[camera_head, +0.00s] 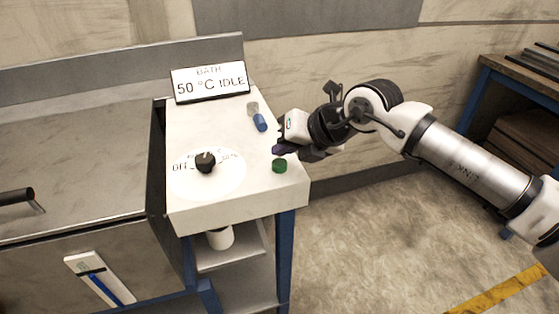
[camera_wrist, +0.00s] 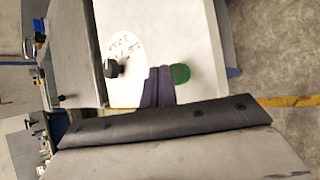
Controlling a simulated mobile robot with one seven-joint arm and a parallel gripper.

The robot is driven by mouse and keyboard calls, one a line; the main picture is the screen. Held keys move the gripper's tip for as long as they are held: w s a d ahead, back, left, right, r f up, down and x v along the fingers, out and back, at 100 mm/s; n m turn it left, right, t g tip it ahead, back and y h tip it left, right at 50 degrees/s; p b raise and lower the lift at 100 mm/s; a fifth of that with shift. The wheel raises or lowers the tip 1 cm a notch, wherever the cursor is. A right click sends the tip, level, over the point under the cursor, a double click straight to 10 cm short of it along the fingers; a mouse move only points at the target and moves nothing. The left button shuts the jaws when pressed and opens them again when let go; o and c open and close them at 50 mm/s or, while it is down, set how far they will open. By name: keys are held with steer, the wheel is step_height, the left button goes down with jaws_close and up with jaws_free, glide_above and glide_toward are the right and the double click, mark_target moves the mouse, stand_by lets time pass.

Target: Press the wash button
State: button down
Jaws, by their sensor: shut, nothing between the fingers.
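A round green button (camera_head: 279,166) sits near the right front corner of the white panel top (camera_head: 210,210). In the head view I cannot read any label on it. My gripper (camera_head: 276,150) is shut and empty, with its purple fingertips just behind the green button and close to it. In the wrist view the shut purple fingers (camera_wrist: 158,84) point toward the panel, just left of the green button (camera_wrist: 180,74) and overlapping its edge in the picture. I cannot tell whether they touch it. The display (camera_head: 210,82) reads "BATH 50 °C IDLE".
A black knob (camera_head: 205,162) on a white dial stands left of the button. A small blue-ended cylinder (camera_head: 259,122) is behind the gripper on the panel. A steel lid (camera_head: 75,150) with a dark handle lies left. A wooden bench (camera_head: 515,85) stands at the far right.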

mark_target(284, 164)
steer(key=shift+f, duration=0.15)
steer(key=shift+f+b, duration=0.35)
steer(key=shift+b, duration=0.45)
steer(key=shift+f+b, duration=0.5)
steer(key=shift+b, duration=0.2)
stand_by(0.6)
steer(key=shift+r, duration=0.1)
steer(key=shift+r+p, duration=0.4)
steer(key=shift+r, duration=0.45)
steer(key=shift+r, duration=0.1)
steer(key=shift+r+p, duration=1.2)
steer(key=shift+r, duration=1.25)
